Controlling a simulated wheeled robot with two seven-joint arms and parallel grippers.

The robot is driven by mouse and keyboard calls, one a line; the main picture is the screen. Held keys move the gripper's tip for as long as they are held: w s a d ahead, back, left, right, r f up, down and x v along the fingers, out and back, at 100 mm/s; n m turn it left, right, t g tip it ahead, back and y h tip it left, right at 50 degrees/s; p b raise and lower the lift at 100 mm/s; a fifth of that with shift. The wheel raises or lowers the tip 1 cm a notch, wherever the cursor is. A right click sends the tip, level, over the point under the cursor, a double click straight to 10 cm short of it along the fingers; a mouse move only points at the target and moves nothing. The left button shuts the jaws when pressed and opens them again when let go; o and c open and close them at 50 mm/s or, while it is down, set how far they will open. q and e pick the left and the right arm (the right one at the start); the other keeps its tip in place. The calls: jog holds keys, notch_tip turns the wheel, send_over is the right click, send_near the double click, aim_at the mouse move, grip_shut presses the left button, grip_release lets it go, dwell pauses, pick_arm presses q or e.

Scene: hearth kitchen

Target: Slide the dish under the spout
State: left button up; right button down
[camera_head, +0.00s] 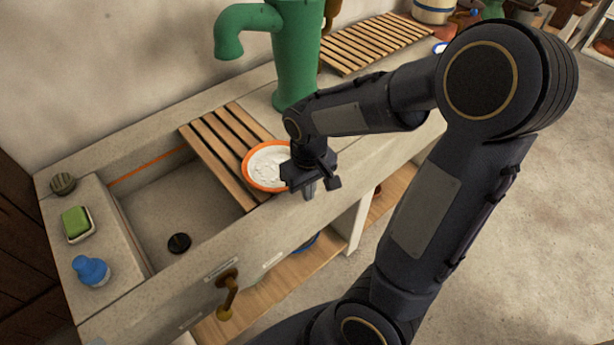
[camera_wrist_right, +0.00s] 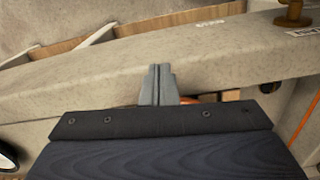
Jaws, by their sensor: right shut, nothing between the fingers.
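The dish (camera_head: 265,165) is a round white bowl with an orange rim. It sits at the right edge of a wooden slatted rack (camera_head: 222,147) laid across the sink. The green spout (camera_head: 229,47) curves out to the left from a thick green pump (camera_head: 294,60) behind the rack; the dish is to the right of and in front of the spout's mouth. My right gripper (camera_head: 310,190) is shut and empty, pointing down just right of the dish; contact is unclear. In the right wrist view its closed fingers (camera_wrist_right: 158,85) hide most of the dish, leaving an orange sliver (camera_wrist_right: 190,100). My left gripper is not in view.
The open sink basin (camera_head: 165,205) with a dark drain lies left of the rack. Green soap (camera_head: 76,222) and a blue object (camera_head: 91,270) stand on the left counter. A brass tap (camera_head: 228,292) sticks out from the front. Another slatted rack (camera_head: 375,40) lies behind.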

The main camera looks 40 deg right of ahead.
jog(key=w+f, duration=0.2)
jog(key=w, duration=0.1)
jog(key=shift+f, duration=0.25)
jog(key=shift+w+d, duration=0.1)
jog(key=shift+w, duration=0.35)
